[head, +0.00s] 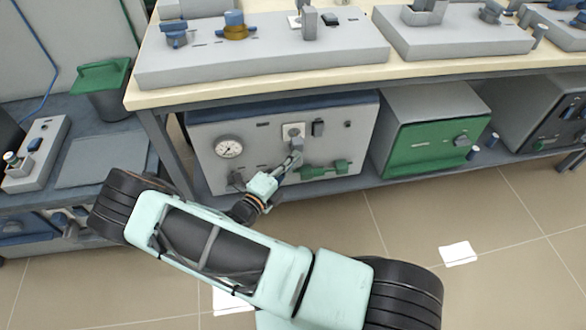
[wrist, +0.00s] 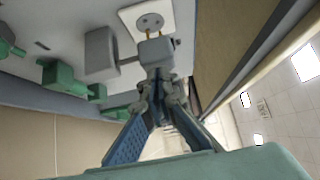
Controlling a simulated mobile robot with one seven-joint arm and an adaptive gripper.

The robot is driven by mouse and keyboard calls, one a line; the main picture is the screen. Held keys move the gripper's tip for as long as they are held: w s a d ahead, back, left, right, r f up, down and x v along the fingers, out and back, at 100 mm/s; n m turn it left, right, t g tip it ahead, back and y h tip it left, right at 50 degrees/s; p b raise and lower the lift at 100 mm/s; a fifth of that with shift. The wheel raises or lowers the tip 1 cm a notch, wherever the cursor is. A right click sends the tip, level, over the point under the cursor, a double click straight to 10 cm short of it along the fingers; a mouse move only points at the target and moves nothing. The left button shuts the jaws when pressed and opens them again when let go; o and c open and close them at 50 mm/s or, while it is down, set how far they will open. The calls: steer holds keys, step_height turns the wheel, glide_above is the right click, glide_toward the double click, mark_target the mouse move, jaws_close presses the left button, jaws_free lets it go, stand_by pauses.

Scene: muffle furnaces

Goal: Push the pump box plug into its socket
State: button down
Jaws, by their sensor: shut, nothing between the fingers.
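The grey pump box (head: 222,178) stands on the shelf under the bench. Its pale socket plate (head: 293,130) is on the front face and also shows in the wrist view (wrist: 150,20), with two holes. The grey plug (wrist: 156,51) is just in front of the socket, its brass prongs partly visible, so it is not flush with the plate. My gripper (wrist: 160,84) is shut and empty, its fingertips right behind the plug; I cannot tell whether they touch it. In the head view my gripper (head: 293,163) is at the box front, partly covering the plug.
A round gauge (head: 228,147) and green pipe fittings (head: 325,169) are on the box front. A grey block (wrist: 101,52) sticks out beside the plug. A green-fronted box (head: 432,143) stands to the right.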

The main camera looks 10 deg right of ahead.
mark_target(292, 146)
steer(key=shift+w, duration=0.1)
steer(key=w, duration=0.3)
steer(key=shift+w+b, duration=0.3)
steer(key=shift+w, duration=0.1)
steer(key=shift+w+r, duration=0.1)
steer(key=shift+w, duration=0.2)
steer(key=shift+s, duration=0.25)
steer(key=s, duration=0.1)
steer(key=s+p, duration=0.1)
steer(key=s, duration=0.1)
steer(key=s+a+p, duration=0.1)
steer(key=shift+s+r, duration=0.1)
steer(key=shift+s, duration=0.3)
steer(key=p+v, duration=0.1)
steer(key=v, duration=0.7)
steer(key=shift+s+a, duration=0.2)
steer(key=shift+s, duration=0.1)
